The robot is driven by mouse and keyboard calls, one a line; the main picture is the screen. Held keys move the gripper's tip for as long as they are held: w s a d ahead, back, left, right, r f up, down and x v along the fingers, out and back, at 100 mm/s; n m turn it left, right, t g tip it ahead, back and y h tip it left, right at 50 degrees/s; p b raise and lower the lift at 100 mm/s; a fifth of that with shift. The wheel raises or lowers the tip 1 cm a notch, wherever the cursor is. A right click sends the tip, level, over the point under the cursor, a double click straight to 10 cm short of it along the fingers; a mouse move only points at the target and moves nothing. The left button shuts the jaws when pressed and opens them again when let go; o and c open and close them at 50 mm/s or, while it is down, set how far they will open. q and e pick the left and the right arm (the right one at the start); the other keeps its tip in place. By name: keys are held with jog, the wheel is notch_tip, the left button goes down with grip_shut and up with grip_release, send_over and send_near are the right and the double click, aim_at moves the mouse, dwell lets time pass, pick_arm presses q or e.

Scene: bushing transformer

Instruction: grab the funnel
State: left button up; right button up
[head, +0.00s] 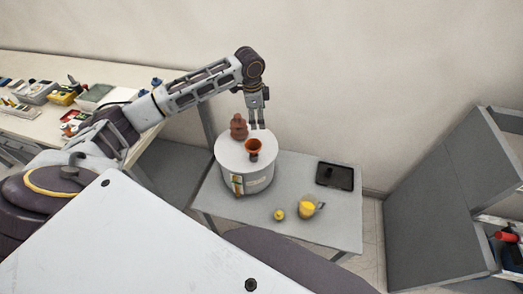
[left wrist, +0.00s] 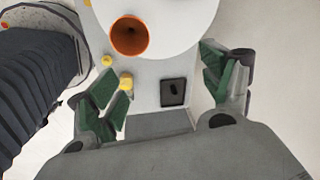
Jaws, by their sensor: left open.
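The orange funnel (head: 254,147) sits on the round white top of the transformer (head: 231,158), near its right front part. In the left wrist view the funnel (left wrist: 130,36) shows its open mouth from above. My left gripper (head: 258,126) points down just behind and slightly right of the funnel, apart from it. In the left wrist view my left gripper (left wrist: 168,85) has its green-padded fingers spread wide with nothing between them, and the funnel lies beyond the fingertips. My right gripper is not in view.
A brown ribbed bushing (head: 238,127) stands on the transformer top, left of the funnel. The grey table (head: 335,222) holds a yellow-filled jug (head: 306,207), a small yellow item (head: 279,215) and a black tray (head: 335,176). A workbench with tools (head: 50,112) is at left, a grey cabinet (head: 440,215) at right.

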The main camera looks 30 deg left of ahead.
pick_arm(q)
jog(key=s+m+g, duration=0.1)
jog(key=s+m, duration=0.2)
jog(key=shift+s+a+f+g, duration=0.15)
jog(key=shift+f+g, duration=0.05)
jog(key=shift+g, duration=0.2)
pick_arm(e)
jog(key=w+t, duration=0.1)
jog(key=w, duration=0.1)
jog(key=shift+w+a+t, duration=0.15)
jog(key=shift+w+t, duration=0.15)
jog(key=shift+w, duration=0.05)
pick_arm(q)
jog(key=shift+f, duration=0.1)
send_over(254, 152)
jog(key=w+a, duration=0.2)
jog(key=w, duration=0.1)
jog(key=shift+s+f, duration=0.1)
jog(key=shift+f, duration=4.1)
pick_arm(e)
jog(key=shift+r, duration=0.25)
pick_arm(q)
jog(key=shift+f, duration=0.1)
